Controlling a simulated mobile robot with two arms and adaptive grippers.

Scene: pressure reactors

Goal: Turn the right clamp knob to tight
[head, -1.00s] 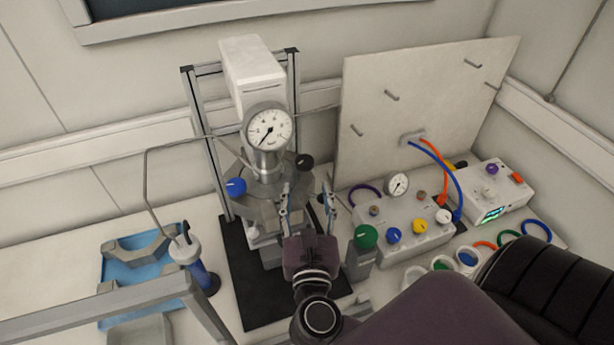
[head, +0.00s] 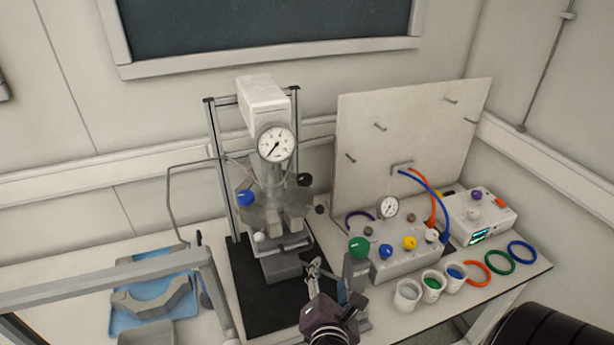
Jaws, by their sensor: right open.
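The reactor (head: 276,215) stands on a black mat (head: 250,300), with a round dial gauge (head: 276,142) on top. A small dark knob (head: 320,210) sticks out at its lower right and a white ball knob (head: 259,237) at its lower front left. A black knob (head: 304,180) sits higher on the right and a blue knob (head: 245,198) on the left. I cannot tell any tight marking. My right gripper (head: 332,277) is open and empty in front of the reactor, below and apart from the small dark knob. My left gripper is not in view.
A grey post with a green knob (head: 359,246) stands close to the right of my right gripper. Behind it is a control box (head: 405,262) with coloured knobs. Cups and coloured rings lie further right. A blue tray (head: 125,315) and a grey frame (head: 110,277) are at left.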

